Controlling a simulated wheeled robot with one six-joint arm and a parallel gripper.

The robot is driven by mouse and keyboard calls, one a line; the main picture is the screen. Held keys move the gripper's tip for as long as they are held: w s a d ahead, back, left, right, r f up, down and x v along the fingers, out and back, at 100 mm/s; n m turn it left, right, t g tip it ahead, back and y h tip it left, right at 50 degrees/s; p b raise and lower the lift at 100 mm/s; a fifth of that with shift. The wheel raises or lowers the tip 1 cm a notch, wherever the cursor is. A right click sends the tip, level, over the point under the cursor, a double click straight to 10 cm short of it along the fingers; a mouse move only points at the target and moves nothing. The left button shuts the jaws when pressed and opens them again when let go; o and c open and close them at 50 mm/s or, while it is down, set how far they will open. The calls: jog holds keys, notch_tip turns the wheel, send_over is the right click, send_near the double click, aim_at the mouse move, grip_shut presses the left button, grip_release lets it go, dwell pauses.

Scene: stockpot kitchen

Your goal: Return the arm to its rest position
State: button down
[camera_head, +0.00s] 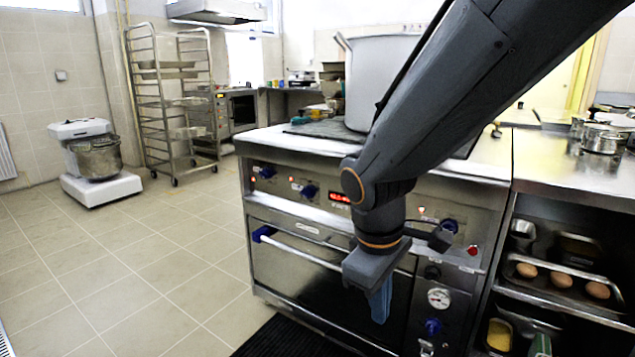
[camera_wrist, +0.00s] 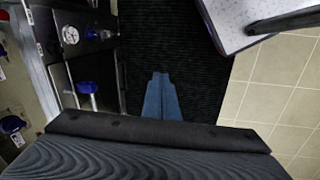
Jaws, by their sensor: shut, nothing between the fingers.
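My arm comes in from the upper right in the head view and bends down in front of the stove. My gripper (camera_head: 380,303) hangs in front of the oven door, with its blue fingers pointing down. In the wrist view my gripper (camera_wrist: 161,90) shows its blue fingers together, with nothing between them, above a black ribbed mat (camera_wrist: 175,45). A large steel stockpot (camera_head: 378,75) stands on the stove top (camera_head: 330,130), partly hidden behind my arm.
The stove front (camera_head: 300,200) has knobs, a red display and an oven handle. A mixer (camera_head: 97,160) and a rack trolley (camera_head: 165,100) stand at the back left. The tiled floor (camera_head: 140,260) at left is clear.

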jog(key=s+a+r+m+g+y, duration=0.1)
jog(key=s+a+r+m+y, duration=0.15)
jog(key=s+m, duration=0.6)
jog(key=s+d+r+p, duration=0.1)
jog(key=d+r+p, duration=0.4)
jog(key=p, duration=0.6)
jog(key=s+d+r+m+h+p, duration=0.1)
jog(key=s+d+r+p, duration=0.1)
jog(key=d+r+p, duration=0.4)
notch_tip(320, 180, up, 3)
jog(key=p, duration=0.5)
jog(key=shift+f, duration=0.2)
jog(key=c, duration=2.5)
grip_release()
jog(key=shift+m, duration=0.25)
